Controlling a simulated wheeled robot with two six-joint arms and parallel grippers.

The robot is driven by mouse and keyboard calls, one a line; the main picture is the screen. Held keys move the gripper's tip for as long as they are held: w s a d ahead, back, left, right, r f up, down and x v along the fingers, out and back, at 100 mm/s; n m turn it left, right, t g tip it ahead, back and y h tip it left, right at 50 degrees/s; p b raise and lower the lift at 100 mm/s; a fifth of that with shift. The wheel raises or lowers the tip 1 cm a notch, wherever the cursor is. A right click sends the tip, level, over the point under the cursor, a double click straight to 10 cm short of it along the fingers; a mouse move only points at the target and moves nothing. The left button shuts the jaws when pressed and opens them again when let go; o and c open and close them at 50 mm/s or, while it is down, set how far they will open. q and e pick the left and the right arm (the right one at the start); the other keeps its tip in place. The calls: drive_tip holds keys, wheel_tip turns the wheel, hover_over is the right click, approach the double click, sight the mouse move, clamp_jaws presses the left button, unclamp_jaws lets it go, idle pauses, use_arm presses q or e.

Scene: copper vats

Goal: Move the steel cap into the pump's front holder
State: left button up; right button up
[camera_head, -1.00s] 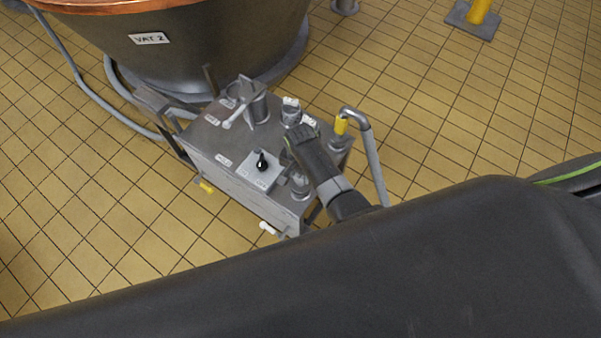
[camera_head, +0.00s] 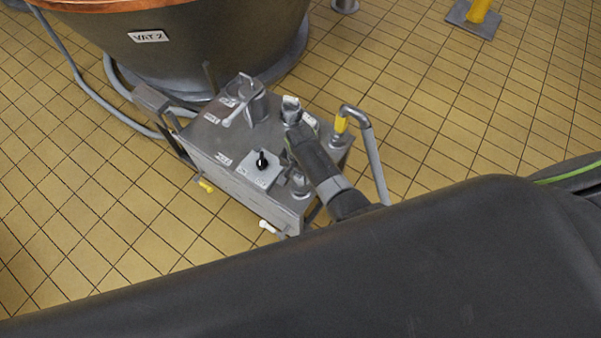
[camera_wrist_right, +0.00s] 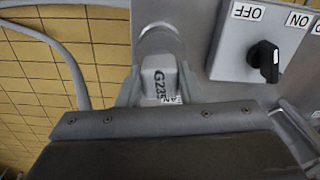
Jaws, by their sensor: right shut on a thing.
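The pump (camera_head: 225,135) is a grey box unit on the floor, with fittings and labels on its top. My right gripper (camera_head: 294,131) reaches over its right side, pointing away from me. It is shut on the steel cap (camera_head: 291,112), a short grey piece with a pale tag on top. In the right wrist view the cap's grey block (camera_wrist_right: 158,80), marked G225, is between the two fingers. Whether the cap is seated or lifted is hard to tell. A grey fitting (camera_head: 299,186) nearer me is partly hidden by the gripper. My left gripper is not in view.
A switch box with a black knob (camera_head: 262,161) sits left of the gripper. A taller round fitting (camera_head: 252,103) stands at the back. VAT 2 (camera_head: 190,55) is behind; open tiled floor lies right.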

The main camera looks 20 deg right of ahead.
drive_tip(key=o, duration=1.2)
drive_tip(key=shift+c, duration=0.2)
